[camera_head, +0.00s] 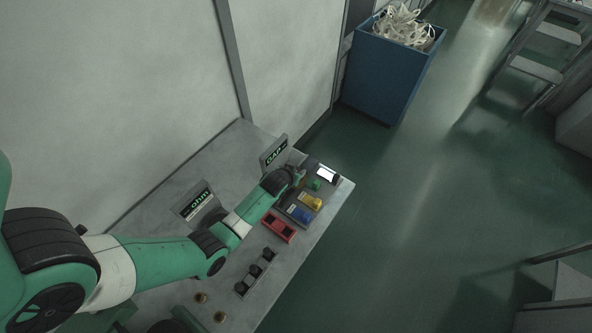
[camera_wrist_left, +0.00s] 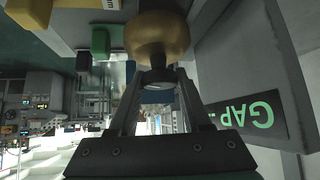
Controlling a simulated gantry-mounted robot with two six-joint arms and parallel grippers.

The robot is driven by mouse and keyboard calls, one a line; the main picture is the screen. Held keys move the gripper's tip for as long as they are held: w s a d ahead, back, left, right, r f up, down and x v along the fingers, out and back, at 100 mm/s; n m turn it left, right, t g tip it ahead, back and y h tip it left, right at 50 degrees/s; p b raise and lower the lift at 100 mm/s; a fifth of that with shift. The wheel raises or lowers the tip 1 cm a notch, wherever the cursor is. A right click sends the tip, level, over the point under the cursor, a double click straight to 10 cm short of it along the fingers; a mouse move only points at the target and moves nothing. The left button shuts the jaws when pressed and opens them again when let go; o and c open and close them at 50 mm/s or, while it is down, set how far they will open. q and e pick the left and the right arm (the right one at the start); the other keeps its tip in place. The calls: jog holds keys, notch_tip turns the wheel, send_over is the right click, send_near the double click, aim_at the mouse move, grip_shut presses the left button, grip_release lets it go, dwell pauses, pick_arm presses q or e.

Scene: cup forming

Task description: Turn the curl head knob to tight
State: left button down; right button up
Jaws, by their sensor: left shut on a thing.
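My left gripper (camera_head: 299,175) reaches across the grey bench to its far end in the head view. In the head view the gripper and wrist hide this knob. I can read no tight mark or label beside it, so its setting cannot be told. My right gripper is not in view.
A GAP display (camera_head: 273,153) stands close beside the gripper, and an ohm display (camera_head: 197,204) farther left. Yellow (camera_head: 311,201), blue (camera_head: 301,214) and red (camera_head: 279,227) parts sit along the bench (camera_head: 310,240) edge. A blue bin (camera_head: 385,75) stands beyond.

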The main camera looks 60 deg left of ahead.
pick_arm(q)
jog(key=shift+r+m+t+h+p, duration=0.1)
jog(key=shift+m+t+h+p, duration=0.2)
jog(key=shift+m+h+p, duration=0.25)
jog(key=shift+a+m+t+h, duration=0.1)
jog(key=shift+m+t+h, duration=0.2)
jog(key=shift+m, duration=0.35)
jog(key=m+h+b, duration=0.1)
jog(key=m+h, duration=0.1)
jog(key=m, duration=0.1)
jog(key=shift+t, duration=0.4)
jog(key=shift+m+h, duration=0.85)
jog(key=shift+m, duration=0.25)
jog(key=shift+c, duration=1.8)
grip_release()
